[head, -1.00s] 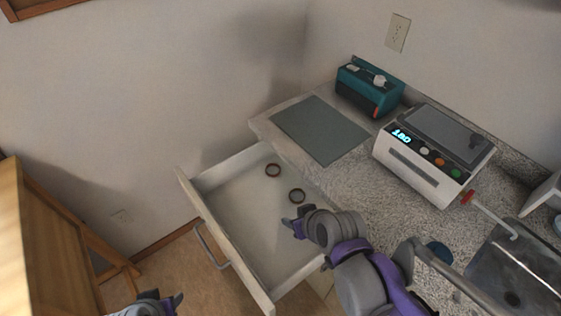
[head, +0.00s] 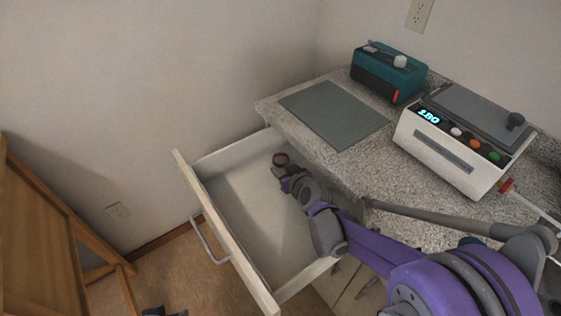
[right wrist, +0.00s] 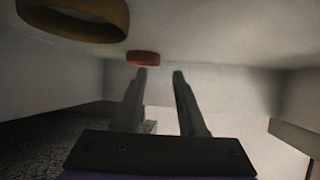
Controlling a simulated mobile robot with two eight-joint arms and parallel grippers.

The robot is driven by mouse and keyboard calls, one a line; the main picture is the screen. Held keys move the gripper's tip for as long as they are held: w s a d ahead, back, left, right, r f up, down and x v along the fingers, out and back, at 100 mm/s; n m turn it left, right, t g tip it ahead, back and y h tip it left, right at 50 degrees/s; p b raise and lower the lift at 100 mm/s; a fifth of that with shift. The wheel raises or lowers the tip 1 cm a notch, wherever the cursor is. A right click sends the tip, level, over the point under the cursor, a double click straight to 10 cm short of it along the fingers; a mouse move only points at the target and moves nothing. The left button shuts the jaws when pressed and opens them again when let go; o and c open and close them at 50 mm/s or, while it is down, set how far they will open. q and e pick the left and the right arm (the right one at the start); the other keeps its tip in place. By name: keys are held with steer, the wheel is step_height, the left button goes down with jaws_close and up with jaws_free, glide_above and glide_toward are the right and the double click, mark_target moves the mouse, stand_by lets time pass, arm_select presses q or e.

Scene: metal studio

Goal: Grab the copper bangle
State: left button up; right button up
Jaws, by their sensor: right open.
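The reddish copper bangle (right wrist: 143,58) lies on the drawer floor near the fingertips of my right gripper (right wrist: 160,74) in the right wrist view. In the head view a bangle (head: 280,154) lies just past my right gripper (head: 277,172), inside the drawer (head: 237,205). A second, brass-coloured bangle (right wrist: 112,16) is large and close at the upper left of the right wrist view; the arm hides it in the head view. My right gripper is open, with nothing between its fingers. A small part of my left gripper (head: 163,311) shows at the bottom edge of the head view.
The drawer's side walls and front panel, with its handle (head: 212,242), surround the bangles. The granite counter (head: 300,140) overhangs the back of the drawer. It bears a grey mat (head: 335,115), a teal device (head: 386,75) and a white device (head: 455,140).

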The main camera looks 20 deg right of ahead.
mark_target(274, 161)
steer(key=b+x, duration=0.1)
steer(key=x, duration=0.4)
steer(key=shift+w+r, duration=0.1)
steer(key=shift+w, duration=0.25)
jaws_close()
